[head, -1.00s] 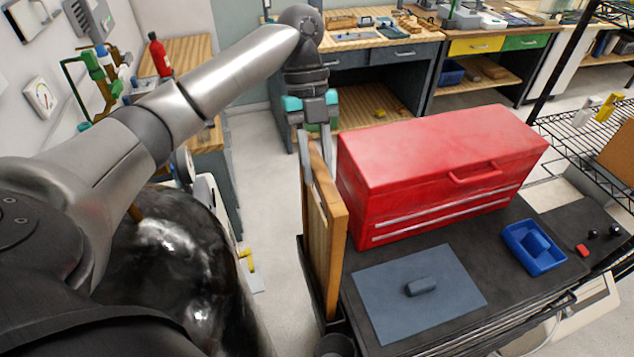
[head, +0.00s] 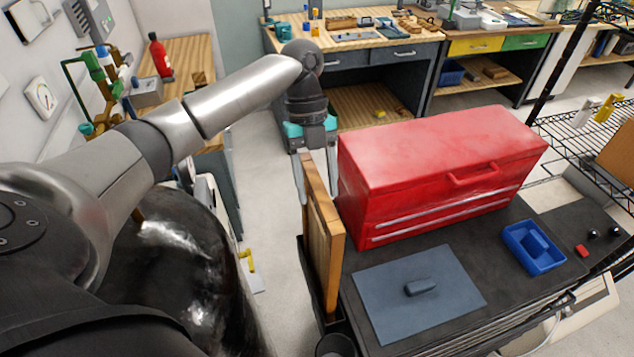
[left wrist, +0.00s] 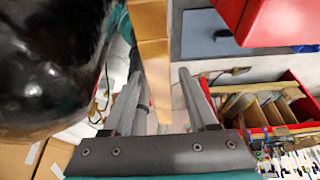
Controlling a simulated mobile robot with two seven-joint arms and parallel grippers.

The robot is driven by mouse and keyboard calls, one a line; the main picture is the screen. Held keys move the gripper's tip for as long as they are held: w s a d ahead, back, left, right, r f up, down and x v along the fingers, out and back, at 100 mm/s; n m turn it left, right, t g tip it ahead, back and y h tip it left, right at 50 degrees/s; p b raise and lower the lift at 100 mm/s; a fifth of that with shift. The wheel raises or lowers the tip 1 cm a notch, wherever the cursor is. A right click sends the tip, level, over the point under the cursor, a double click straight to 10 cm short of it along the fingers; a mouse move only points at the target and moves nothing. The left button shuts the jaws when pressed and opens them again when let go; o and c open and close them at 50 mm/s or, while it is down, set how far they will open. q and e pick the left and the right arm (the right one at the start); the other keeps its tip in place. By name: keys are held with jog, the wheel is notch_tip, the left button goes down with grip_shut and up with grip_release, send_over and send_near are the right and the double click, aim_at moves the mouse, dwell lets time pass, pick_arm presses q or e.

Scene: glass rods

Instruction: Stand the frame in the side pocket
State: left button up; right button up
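The wooden frame (head: 323,236) stands nearly upright in the dark side pocket (head: 318,305) on the left side of the cart. Its lower edge is hidden inside the pocket. My left gripper (head: 317,190) is at the far upper end of the frame, with one finger on each side of it. In the left wrist view the frame (left wrist: 153,55) runs between the two spread fingers (left wrist: 158,105), with visible gaps beside it. The gripper looks open. My right gripper is not in view.
A red toolbox (head: 440,175) stands on the cart top close to the right finger. A blue-grey mat (head: 385,310) with a dark block (head: 418,286) and a blue tray (head: 520,262) lie on the cart. A dark cup (head: 335,346) is by the pocket's near end.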

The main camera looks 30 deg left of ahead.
pick_arm(q)
jog(key=b+v, duration=0.1)
jog(key=v, duration=0.4)
jog(key=shift+w, duration=0.1)
jog(key=p+v, duration=0.1)
jog(key=v, duration=0.6)
jog(key=shift+p, duration=0.3)
